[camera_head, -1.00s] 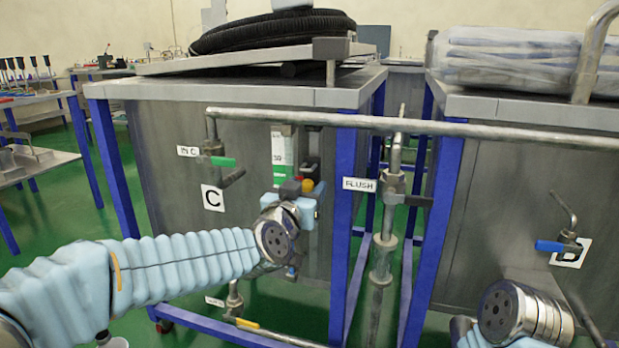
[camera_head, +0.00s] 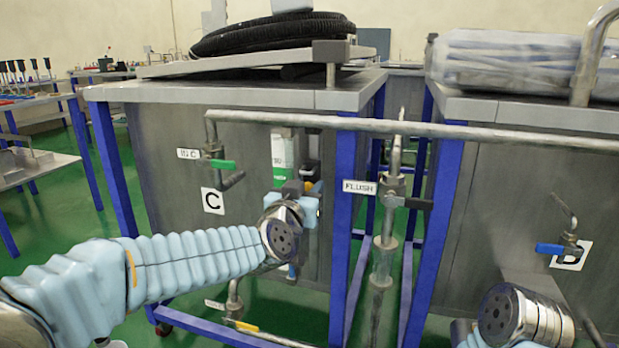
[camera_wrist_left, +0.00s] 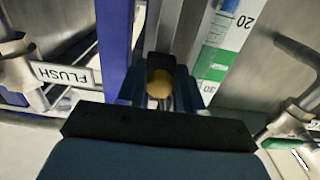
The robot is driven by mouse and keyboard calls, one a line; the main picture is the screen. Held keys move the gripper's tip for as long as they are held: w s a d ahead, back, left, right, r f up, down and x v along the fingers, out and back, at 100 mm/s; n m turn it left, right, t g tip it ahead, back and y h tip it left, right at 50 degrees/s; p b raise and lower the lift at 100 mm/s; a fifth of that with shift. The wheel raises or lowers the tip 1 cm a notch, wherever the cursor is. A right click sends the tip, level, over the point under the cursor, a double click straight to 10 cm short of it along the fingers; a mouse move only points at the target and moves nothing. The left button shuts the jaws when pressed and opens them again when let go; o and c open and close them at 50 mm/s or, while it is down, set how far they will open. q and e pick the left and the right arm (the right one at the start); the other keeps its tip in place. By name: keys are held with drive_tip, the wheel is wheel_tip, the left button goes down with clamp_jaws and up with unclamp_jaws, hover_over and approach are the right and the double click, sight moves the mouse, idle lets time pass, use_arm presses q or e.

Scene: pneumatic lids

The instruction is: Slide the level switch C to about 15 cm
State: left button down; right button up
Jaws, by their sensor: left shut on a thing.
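The level switch C is a dark block with a yellow knob (camera_wrist_left: 160,84) in the left wrist view, set on a vertical rail on tank C's front. My left gripper (camera_wrist_left: 160,92) is shut on it, with a finger on either side of the knob. In the head view my left gripper (camera_head: 303,197) is at the switch, and my wrist hides much of it. The green and white level scale (camera_head: 284,150) is beside the rail. In the left wrist view the scale (camera_wrist_left: 222,45) shows "20" and, lower, "30"; the exact reading is unclear.
A horizontal pipe (camera_head: 420,128) crosses in front of the tanks.

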use_arm(q)
drive_tip(key=shift+f, duration=0.1)
wheel_tip(320, 180, down, 12)
drive_tip(key=b, duration=1)
drive_tip(key=c, duration=0.8)
unclamp_jaws()
drive_tip(key=shift+c, duration=0.2)
idle(1.5)
drive_tip(key=shift+s, duration=0.15)
drive_tip(key=shift+v, duration=2.9)
